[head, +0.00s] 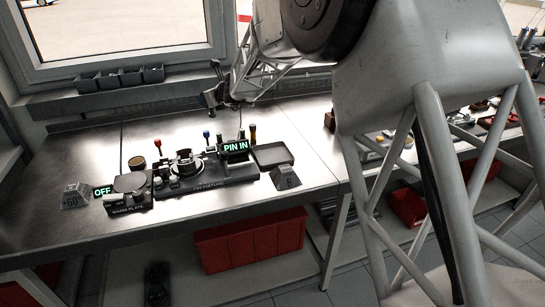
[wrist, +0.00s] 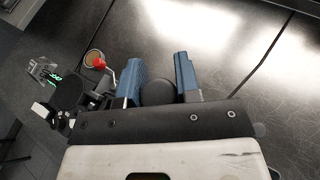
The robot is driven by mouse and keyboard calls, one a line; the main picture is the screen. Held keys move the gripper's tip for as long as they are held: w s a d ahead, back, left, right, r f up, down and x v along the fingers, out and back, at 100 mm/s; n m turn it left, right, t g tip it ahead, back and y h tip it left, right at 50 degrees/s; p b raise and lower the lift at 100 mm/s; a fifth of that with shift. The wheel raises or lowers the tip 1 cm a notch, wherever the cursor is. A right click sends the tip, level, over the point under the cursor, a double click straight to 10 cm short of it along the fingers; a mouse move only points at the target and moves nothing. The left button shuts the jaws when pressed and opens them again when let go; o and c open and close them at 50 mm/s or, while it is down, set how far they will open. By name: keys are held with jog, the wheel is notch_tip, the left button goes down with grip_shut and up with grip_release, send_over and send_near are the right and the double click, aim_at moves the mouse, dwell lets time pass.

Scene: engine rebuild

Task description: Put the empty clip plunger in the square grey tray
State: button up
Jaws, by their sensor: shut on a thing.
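My gripper (head: 213,98) is held above the back of the bench, behind the pin fixture (head: 205,183). In the wrist view, its two blue fingers (wrist: 158,76) stand either side of a dark round knob (wrist: 157,92). They are shut on this dark thing, which appears to be the clip plunger; whether a clip is on it cannot be told. In the head view, a thin dark piece with a knob (head: 215,64) sticks up at the gripper. The square grey tray (head: 272,154) lies on the bench right of the fixture, below and right of my gripper, and looks empty.
A grey block (head: 287,178) is in front of the tray. The warm plate (head: 128,193) is at left. The bench's back left is clear.

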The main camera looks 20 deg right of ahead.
jog(key=shift+d+f+m+t+h, duration=0.65)
jog(key=shift+d+m+h, duration=0.5)
jog(key=shift+d, duration=7.3)
jog(key=s+d+f+n+g+y, duration=0.2)
jog(key=s+f+n+g+y, duration=0.2)
jog(key=s+n+g+y, duration=0.3)
jog(key=shift+s+f+n+g+y, duration=0.4)
jog(key=shift+s+n, duration=0.4)
jog(key=shift+n, duration=0.45)
jog(key=shift+r, duration=0.1)
notch_tip(320, 180, down, 6)
